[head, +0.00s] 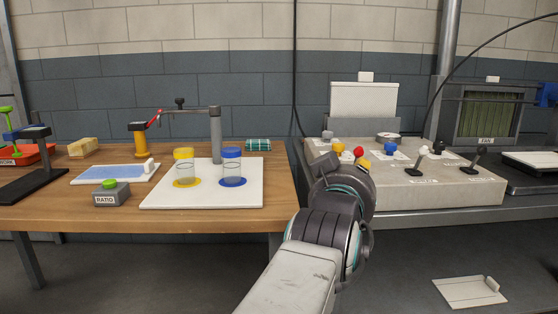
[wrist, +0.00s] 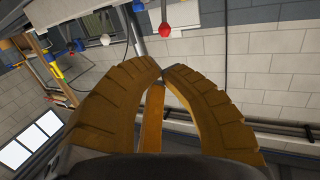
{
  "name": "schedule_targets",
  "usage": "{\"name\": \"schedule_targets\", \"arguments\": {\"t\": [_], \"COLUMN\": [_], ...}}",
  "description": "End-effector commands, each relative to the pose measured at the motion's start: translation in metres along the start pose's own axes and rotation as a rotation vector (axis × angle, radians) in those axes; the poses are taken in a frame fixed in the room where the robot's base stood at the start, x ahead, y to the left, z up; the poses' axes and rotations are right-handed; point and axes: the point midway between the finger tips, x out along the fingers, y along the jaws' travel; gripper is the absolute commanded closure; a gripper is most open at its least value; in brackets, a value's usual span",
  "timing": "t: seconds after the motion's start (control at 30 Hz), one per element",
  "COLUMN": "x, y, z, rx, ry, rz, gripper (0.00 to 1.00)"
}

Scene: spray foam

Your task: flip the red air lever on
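A small red knob (head: 359,151) shows on the grey console, just past my arm. Its stem is largely hidden in the head view. In the wrist view, a red ball knob (wrist: 164,30) on a short stem sits beyond my fingertips, apart from them. My gripper (wrist: 162,70) has thick yellow-brown fingers whose tips meet or nearly meet, with nothing seen between them. In the head view, my wrist covers most of the gripper at the console's left front. I cannot tell the lever's on or off position.
The console (head: 450,190) also carries a white knob (head: 327,134), a blue knob (head: 390,148) and black-handled levers (head: 478,155). Left stands a wooden bench (head: 60,212) with cups.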

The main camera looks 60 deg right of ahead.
Motion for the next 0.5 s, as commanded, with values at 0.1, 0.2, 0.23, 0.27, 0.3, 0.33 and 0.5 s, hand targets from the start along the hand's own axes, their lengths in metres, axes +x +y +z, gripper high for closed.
{"name": "schedule_targets", "arguments": {"t": [0.1,0.2,0.23,0.27,0.3,0.33,0.5], "x": [-0.0002,-0.0002,-0.0002,-0.0002,-0.0001,0.0,0.0056], "y": [0.0008,0.0006,0.0006,0.0005,0.0005,0.0004,0.0003], "z": [0.0001,0.0,0.0,0.0,0.0,0.0001,0.0006], "rx": [0.001,0.0,0.0,0.0,0.0,0.0,0.0], "ry": [0.001,0.001,0.001,0.001,0.0,0.0,0.0], "rz": [0.002,0.002,0.002,0.001,0.001,0.001,0.001], "gripper": [1.0,1.0,1.0,1.0,1.0,1.0,1.0]}}
